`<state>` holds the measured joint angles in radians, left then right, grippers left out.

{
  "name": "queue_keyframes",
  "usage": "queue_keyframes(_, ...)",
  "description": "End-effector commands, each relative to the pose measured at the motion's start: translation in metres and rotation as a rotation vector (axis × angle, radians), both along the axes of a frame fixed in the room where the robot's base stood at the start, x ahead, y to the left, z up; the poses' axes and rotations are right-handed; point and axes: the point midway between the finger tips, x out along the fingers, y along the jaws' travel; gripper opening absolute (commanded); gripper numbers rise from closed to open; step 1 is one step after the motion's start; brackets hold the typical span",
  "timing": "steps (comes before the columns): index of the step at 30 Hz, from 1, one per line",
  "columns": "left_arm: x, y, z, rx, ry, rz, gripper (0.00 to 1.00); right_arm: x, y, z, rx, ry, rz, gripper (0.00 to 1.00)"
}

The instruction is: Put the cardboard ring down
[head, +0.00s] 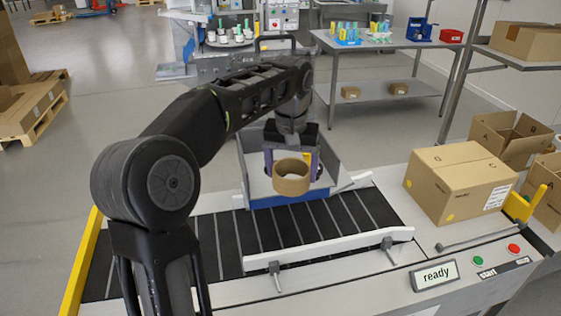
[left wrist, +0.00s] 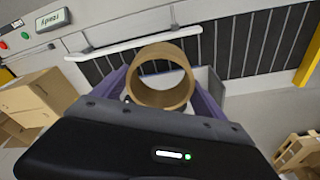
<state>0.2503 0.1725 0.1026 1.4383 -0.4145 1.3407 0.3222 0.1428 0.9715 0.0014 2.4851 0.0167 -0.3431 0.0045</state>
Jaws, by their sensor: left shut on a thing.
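My right gripper is not in view.
A white guide rail (head: 330,247) runs along the belt's near side. A closed cardboard box (head: 460,182) stands on the right of the table, with open boxes (head: 510,138) behind it. A display reading "ready" (head: 436,275) and green and red buttons sit at the front right.

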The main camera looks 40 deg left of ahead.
Motion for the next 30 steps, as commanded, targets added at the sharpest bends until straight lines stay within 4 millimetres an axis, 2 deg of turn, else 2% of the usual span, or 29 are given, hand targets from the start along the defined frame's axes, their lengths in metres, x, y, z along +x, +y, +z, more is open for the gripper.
queue_keyframes(8, 0.019, -0.053, -0.053, 0.001, 0.006, -0.128, 0.43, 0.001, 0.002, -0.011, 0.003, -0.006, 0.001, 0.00)
queue_keyframes(13, 0.025, -0.104, -0.093, 0.000, 0.005, -0.244, 0.43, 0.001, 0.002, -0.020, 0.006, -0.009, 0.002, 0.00)
queue_keyframes(19, 0.021, -0.168, -0.134, -0.001, 0.003, -0.390, 0.43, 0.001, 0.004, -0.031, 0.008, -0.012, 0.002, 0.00)
queue_keyframes(21, 0.018, -0.181, -0.141, -0.001, 0.002, -0.420, 0.43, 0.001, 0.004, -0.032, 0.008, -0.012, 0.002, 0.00)
queue_keyframes(24, 0.017, -0.189, -0.145, -0.001, 0.001, -0.439, 0.43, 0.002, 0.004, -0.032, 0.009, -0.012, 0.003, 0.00)
queue_keyframes(30, 0.016, -0.190, -0.145, -0.001, 0.001, -0.442, 0.43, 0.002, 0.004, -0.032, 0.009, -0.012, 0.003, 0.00)
